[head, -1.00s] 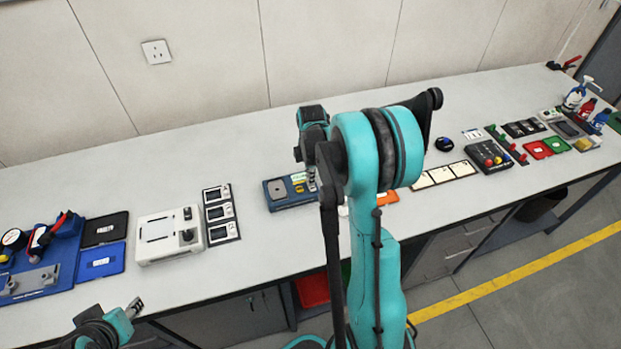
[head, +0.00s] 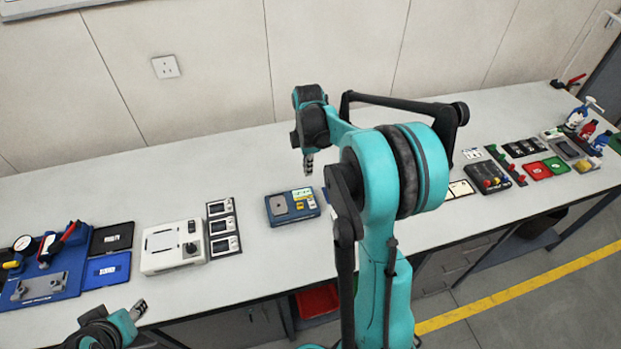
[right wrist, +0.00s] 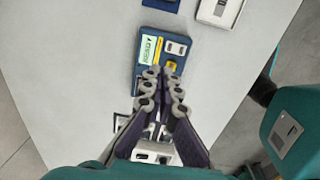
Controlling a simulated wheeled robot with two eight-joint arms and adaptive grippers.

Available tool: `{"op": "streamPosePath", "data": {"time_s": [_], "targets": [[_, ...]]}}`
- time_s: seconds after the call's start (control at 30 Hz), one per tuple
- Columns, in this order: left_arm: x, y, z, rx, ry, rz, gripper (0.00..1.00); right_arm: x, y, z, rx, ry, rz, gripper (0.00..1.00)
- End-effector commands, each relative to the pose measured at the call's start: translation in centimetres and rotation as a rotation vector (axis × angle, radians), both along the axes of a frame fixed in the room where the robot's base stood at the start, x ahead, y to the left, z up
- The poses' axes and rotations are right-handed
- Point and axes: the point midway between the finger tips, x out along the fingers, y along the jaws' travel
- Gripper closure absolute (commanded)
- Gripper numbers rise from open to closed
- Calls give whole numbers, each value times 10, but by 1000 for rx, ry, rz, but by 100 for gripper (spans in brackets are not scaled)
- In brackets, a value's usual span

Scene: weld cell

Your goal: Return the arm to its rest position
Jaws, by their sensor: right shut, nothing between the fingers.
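My right arm (head: 400,170) rises in front of the bench and bends over it. My right gripper (head: 308,168) points down above the bench, behind and slightly right of a blue device with a display (head: 292,206), apart from it. In the right wrist view the two fingers (right wrist: 163,80) are together with nothing between them, and the blue device (right wrist: 150,45) lies beyond their tips. My left gripper (head: 139,310) is low at the lower left, off the bench's front edge; it is too small to tell its jaw state.
The bench (head: 130,185) holds a white control box (head: 172,247), a blue fixture (head: 45,285) and a blue tray (head: 108,269) on the left. A dark button box (head: 490,178), red tray (head: 537,171) and bottles (head: 577,117) stand on the right. The middle back is clear.

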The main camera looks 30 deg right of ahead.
Motion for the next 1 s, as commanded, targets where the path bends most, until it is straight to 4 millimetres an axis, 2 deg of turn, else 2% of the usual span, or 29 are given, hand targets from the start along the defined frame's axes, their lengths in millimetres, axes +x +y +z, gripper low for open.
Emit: {"op": "streamPosePath", "data": {"time_s": [0.13,0.37,0.47,0.57,0.77,1.0], "targets": [[0,0,4,0,0,0,60,2,-1,15,-1,0,-1,100],[0,0,4,0,0,0,60,2,-1,19,-1,-2,-3,100],[0,0,0,0,0,0,60,-2,6,22,-3,-16,-33,100],[0,0,-7,0,0,0,60,-13,25,29,-9,-59,-119,100],[0,0,-29,0,0,0,60,-55,81,41,21,-209,-422,100],[0,0,-53,0,0,0,60,-117,139,29,158,-389,-801,100]]}}
